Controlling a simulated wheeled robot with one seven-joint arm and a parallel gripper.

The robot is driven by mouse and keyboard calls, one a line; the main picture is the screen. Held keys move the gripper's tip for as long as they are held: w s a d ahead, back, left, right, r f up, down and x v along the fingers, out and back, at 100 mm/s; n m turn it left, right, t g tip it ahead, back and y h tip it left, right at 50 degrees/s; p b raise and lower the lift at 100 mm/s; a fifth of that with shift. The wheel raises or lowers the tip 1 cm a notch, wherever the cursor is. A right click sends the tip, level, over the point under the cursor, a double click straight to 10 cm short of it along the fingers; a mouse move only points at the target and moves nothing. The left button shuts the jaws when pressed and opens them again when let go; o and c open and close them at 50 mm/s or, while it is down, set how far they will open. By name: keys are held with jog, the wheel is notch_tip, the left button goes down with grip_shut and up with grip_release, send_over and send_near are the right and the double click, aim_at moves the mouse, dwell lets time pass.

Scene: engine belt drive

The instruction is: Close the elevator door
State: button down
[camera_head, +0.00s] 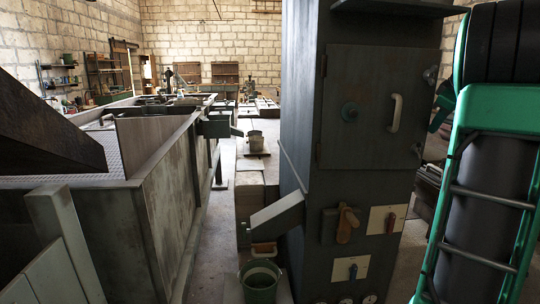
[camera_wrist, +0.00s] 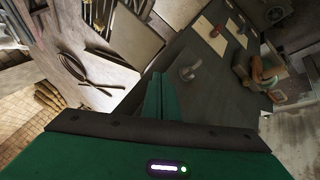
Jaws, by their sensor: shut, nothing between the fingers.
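The elevator is a tall dark grey metal cabinet (camera_head: 300,110) right of the middle in the head view. I cannot make out my gripper in the head view.
A chute (camera_head: 277,211) juts left from the cabinet above a green bucket (camera_head: 260,282). Levers on plates (camera_head: 386,219) are below the door. A long metal tank (camera_head: 165,190) lines the left; a narrow aisle runs between.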

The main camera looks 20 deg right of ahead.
dwell(0.7)
jog(key=s+r, duration=0.8)
jog(key=s, duration=0.1)
jog(key=m+t, duration=0.2)
jog(key=m, duration=0.5)
send_near(419, 157)
jog(key=shift+y, duration=0.3)
jog(key=shift+d+x, duration=0.15)
jog(key=shift+x, duration=1.4)
jog(key=shift+d+x, duration=0.15)
jog(key=shift+x, duration=1.45)
